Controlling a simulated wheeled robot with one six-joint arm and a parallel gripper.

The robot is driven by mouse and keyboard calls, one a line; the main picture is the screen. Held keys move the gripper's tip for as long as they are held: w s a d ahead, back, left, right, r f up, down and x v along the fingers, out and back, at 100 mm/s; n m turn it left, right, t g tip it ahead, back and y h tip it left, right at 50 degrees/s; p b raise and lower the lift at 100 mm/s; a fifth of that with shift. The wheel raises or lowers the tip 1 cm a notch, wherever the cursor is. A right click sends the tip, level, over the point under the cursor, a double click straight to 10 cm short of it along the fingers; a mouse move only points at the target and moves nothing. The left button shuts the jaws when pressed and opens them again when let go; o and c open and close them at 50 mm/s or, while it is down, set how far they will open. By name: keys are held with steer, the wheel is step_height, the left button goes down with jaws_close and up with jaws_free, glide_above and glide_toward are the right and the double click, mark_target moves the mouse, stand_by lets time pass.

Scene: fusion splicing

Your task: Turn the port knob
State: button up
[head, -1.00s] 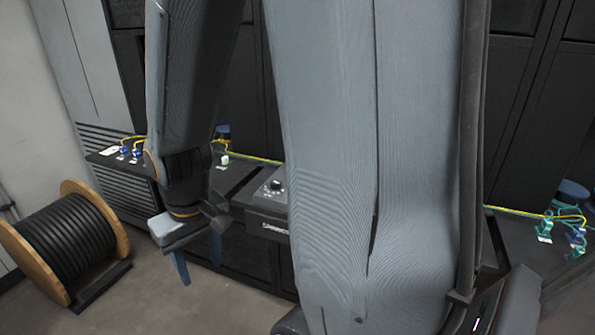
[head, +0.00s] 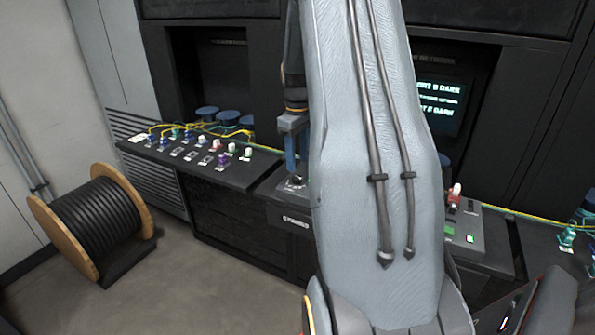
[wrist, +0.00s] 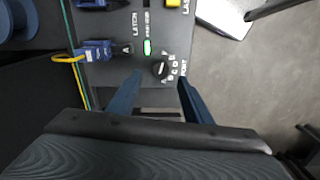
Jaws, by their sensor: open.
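The port knob (wrist: 159,68) is a round black dial on a dark grey panel (wrist: 115,72) in the wrist view. Letters and the word PORT are printed beside it. My gripper (wrist: 160,77) is open, with its two blue fingers on either side of the knob in the picture. I cannot tell whether they touch it. In the head view my gripper (head: 291,160) points straight down just above the knob's console (head: 288,216). My arm hides the right part of that console, and the knob is hard to make out there.
A blue connector (wrist: 97,50) with a yellow cable is plugged in left of the knob, near a lit green indicator (wrist: 147,47). A yellow button (wrist: 173,3) is above. Several coloured connectors fill the bench (head: 225,172) at left. A cable spool (head: 95,222) stands on the floor.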

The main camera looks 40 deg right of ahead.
mark_target(297, 177)
step_height(297, 177, down, 6)
steer(key=shift+r+p, duration=0.15)
steer(key=shift+p, duration=0.65)
steer(key=shift+c, duration=0.3)
steer(key=c, duration=1)
